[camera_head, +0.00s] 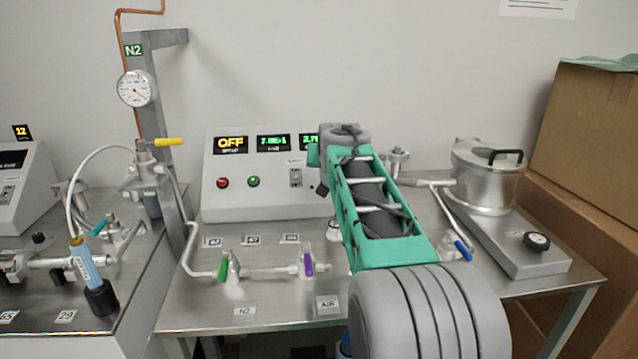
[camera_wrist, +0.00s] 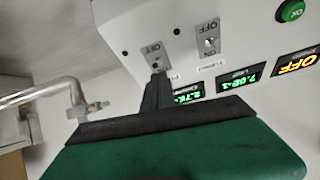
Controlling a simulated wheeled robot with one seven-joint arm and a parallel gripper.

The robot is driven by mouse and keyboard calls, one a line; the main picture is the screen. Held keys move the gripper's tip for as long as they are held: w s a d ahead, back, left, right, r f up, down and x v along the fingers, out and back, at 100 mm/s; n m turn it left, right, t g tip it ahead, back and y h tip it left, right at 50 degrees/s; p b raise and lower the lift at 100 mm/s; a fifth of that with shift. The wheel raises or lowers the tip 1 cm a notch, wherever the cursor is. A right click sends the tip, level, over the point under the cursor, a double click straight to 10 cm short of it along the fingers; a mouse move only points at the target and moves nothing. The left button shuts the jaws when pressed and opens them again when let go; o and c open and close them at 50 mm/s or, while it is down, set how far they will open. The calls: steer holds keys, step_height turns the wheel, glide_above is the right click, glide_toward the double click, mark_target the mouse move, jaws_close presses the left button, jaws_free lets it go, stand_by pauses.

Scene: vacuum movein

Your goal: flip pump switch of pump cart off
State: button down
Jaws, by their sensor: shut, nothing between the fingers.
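The pump cart's sloped control box (camera_head: 262,198) carries an orange display reading OFF, green number displays, a red button (camera_head: 222,182) and a green button (camera_head: 254,181). One toggle switch plate (camera_head: 296,177) shows left of my arm; the other is hidden there. In the wrist view, the picture turned over, both show: one switch plate (camera_wrist: 210,41) is clear, the other plate (camera_wrist: 154,54) is at my fingertips. My gripper (camera_wrist: 157,79) is shut and empty, its tips overlapping that plate's edge. Contact and lever position cannot be told. The plates' small labels are hard to read.
Valves with a green handle (camera_head: 223,266) and a purple handle (camera_head: 308,262) stand on the steel tabletop before the box. A metal pot (camera_head: 488,178) stands right, near cardboard boxes (camera_head: 590,130). A gauge (camera_head: 136,89) and pipes rise at the left.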

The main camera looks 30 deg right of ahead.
steer(key=shift+s+a+b, duration=0.2)
steer(key=shift+s+b, duration=0.2)
steer(key=shift+s, duration=0.05)
steer(key=shift+s+a+r, duration=0.15)
steer(key=shift+s, duration=0.15)
